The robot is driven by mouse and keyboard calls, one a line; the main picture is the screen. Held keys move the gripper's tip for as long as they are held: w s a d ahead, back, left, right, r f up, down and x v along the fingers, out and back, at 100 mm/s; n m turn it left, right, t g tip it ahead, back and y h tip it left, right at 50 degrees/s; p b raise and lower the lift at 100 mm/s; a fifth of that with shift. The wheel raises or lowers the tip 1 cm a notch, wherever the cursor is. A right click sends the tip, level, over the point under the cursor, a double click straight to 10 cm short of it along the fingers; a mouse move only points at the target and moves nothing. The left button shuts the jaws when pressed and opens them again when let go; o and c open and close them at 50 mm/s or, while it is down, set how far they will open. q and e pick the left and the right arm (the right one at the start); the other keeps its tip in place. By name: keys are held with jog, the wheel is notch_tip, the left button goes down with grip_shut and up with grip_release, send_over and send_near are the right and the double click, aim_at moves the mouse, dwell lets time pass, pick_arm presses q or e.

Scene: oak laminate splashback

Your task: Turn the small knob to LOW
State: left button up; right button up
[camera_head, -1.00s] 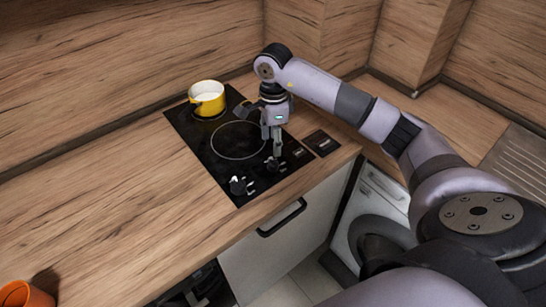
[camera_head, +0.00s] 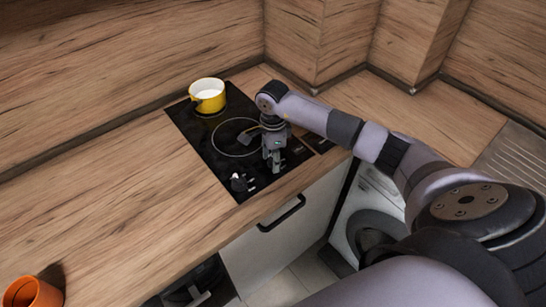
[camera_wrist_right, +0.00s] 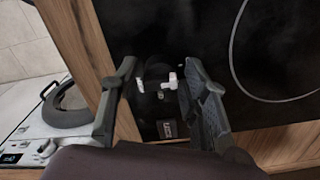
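My right gripper (camera_head: 273,165) points down over the front right of the black cooktop (camera_head: 205,140). In the right wrist view its two fingers (camera_wrist_right: 160,68) stand apart, open. A dark knob (camera_wrist_right: 153,88) with pale marks around it lies between them in that view; I cannot tell whether the fingers touch it. In the head view the gripper hides this knob. Another dark knob (camera_head: 239,183) with white marks stands uncovered at the cooktop's front left. A small dark plate with pale lettering (camera_wrist_right: 168,129) shows below the knob in the wrist view; its text is too small to read.
A yellow pot (camera_head: 207,96) with pale contents stands at the back of the cooktop. An orange cup (camera_head: 33,292) is at the lower left of the wooden counter (camera_head: 130,210). A cabinet handle (camera_head: 282,214) and a washing machine (camera_head: 365,215) are below the counter's front edge.

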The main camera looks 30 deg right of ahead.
grip_shut()
jog(key=shift+m, duration=0.3)
jog(key=m+b, duration=0.2)
jog(key=m, duration=0.1)
jog(key=shift+b, duration=0.3)
jog(key=m+b, duration=0.1)
jog(key=m, duration=0.2)
jog(key=shift+m, duration=0.3)
jog(key=shift+r+m+b, duration=0.1)
jog(key=shift+m+b, duration=0.55)
jog(key=shift+m, duration=0.65)
jog(key=shift+o, duration=1.2)
grip_release()
